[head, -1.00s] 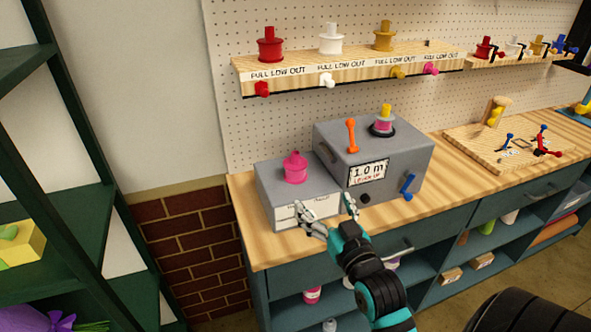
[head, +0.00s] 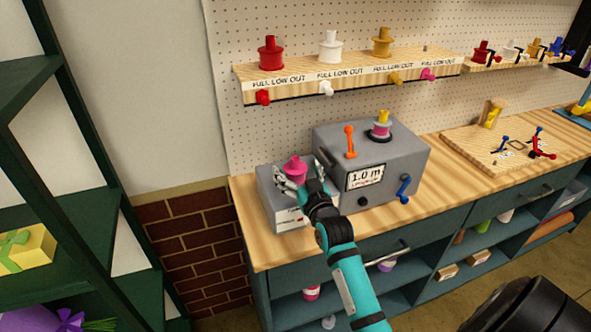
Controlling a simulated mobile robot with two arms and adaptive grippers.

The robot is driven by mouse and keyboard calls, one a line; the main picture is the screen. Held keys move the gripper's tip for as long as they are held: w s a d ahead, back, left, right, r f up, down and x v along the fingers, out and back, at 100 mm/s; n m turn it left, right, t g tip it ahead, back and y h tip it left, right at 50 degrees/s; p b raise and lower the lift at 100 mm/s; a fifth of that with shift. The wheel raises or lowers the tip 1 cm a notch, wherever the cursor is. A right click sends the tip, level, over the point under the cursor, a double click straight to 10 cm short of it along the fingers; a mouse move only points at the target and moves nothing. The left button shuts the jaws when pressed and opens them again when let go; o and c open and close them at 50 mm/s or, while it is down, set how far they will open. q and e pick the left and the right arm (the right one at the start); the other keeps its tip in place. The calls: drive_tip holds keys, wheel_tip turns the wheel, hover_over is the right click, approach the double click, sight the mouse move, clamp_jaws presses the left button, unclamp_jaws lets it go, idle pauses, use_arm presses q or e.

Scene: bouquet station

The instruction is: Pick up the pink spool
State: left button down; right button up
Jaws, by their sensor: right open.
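The pink spool (head: 295,168) stands upright on top of the low grey box at the left end of the bench. My right gripper (head: 302,178) is open, with its fingers on either side of the spool, one to the left and one to the right. I cannot tell whether the fingers touch it. Another spool with pink and a yellow top (head: 381,126) sits on the larger grey machine. My left gripper is not in view.
The grey machine (head: 408,155) with an orange lever and a blue crank stands right beside the low box (head: 268,198). A shelf (head: 350,72) with red, white and yellow spools hangs above. A wooden board (head: 470,148) lies further right.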

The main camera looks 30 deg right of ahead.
drive_tip(key=shift+x, duration=1.05)
drive_tip(key=shift+s, duration=0.1)
drive_tip(key=shift+c, duration=0.2)
drive_tip(key=shift+c, duration=1.2)
drive_tip(key=c, duration=1.1)
